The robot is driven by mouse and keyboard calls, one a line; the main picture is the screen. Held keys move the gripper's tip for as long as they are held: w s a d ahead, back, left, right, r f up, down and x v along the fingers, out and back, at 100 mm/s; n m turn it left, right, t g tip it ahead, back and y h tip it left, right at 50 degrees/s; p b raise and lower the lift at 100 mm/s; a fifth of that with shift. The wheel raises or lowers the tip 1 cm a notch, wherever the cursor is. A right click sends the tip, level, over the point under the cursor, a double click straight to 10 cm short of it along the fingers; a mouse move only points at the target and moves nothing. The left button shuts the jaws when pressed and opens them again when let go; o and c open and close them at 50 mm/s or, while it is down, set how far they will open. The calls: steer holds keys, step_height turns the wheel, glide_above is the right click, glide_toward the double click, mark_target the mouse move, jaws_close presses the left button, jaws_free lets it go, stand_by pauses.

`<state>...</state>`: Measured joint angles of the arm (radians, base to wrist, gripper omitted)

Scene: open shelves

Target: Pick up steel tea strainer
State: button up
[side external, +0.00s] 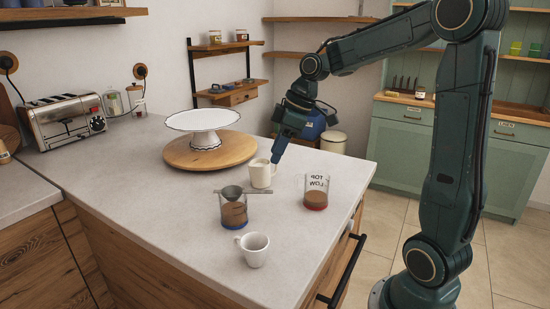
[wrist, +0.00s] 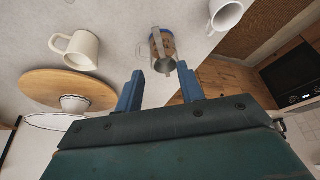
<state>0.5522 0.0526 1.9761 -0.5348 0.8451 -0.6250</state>
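The steel tea strainer (side external: 232,192) rests across the rim of a clear glass (side external: 234,214) with brown contents and a blue base. Its thin handle points right, toward the cream mug. In the wrist view the strainer (wrist: 164,66) shows as a grey cone with a flat bar over the glass (wrist: 170,45). My gripper (side external: 275,160) is above the counter by the cream mug, behind and to the right of the strainer. In the wrist view its two blue fingers (wrist: 160,71) are apart, with nothing held between them. The strainer appears beyond the fingertips, not touched.
A cream mug (side external: 260,174) stands close to my gripper. A cake stand (side external: 203,120) on a round wooden board (side external: 180,153) is behind. The counter's (side external: 150,210) left front is clear.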

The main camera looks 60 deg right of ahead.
glide_above(258, 191)
steer(key=s+d, duration=0.1)
steer(key=s, duration=0.1)
steer(key=f, duration=0.6)
steer(key=shift+s+f, duration=0.1)
steer(key=shift+s, duration=0.1)
steer(key=shift+f, duration=0.15)
steer(key=shift+x, duration=2.4)
steer(key=shift+w, duration=0.1)
steer(key=shift+c, duration=0.5)
jaws_close()
